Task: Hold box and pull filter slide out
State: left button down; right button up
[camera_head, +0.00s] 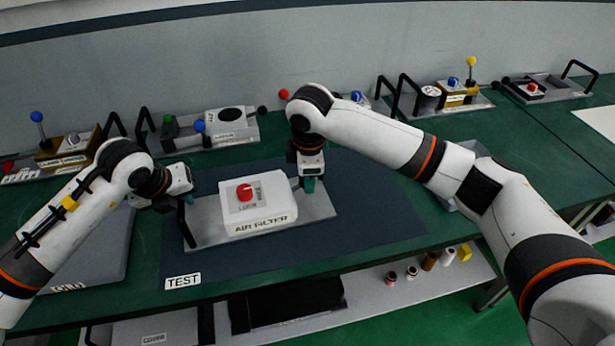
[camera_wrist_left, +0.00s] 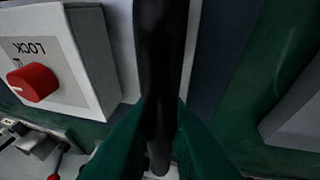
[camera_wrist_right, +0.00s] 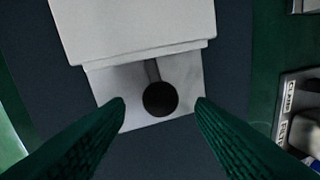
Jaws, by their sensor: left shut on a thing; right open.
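The white air filter box (camera_head: 262,218), with a red knob (camera_head: 245,192) on top, sits on a grey base plate (camera_head: 205,232). The box and red knob also show in the left wrist view (camera_wrist_left: 33,82). My left gripper (camera_head: 184,200) is shut on the black handle (camera_wrist_left: 160,60) at the plate's left end. My right gripper (camera_head: 309,186) is open, pointing down over the right end. In the right wrist view a round black knob (camera_wrist_right: 160,99) on a thin rod sticks out from the box, between the open fingers and apart from both. The slide itself is hidden inside the box.
A dark mat (camera_head: 370,215) lies under the plate, with a TEST label (camera_head: 183,281) at its front. Other fixtures with handles and coloured knobs line the back, such as a grey unit (camera_head: 225,125). A grey panel (camera_head: 95,255) is at left. The mat's right side is clear.

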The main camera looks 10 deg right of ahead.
pick_arm(q)
jog(key=shift+s+f, duration=0.1)
jog(key=shift+f, duration=0.2)
pick_arm(e)
jog(key=shift+w+f, duration=0.2)
jog(key=shift+f, duration=0.85)
grip_shut()
pick_arm(q)
jog(key=shift+a, duration=0.2)
pick_arm(e)
jog(key=d, duration=1.3)
jog(key=shift+w+d, duration=0.1)
jog(key=shift+w, duration=0.25)
jog(key=shift+c, duration=1)
grip_release()
pick_arm(q)
jog(key=shift+d, duration=0.15)
pick_arm(e)
jog(key=shift+o, duration=1)
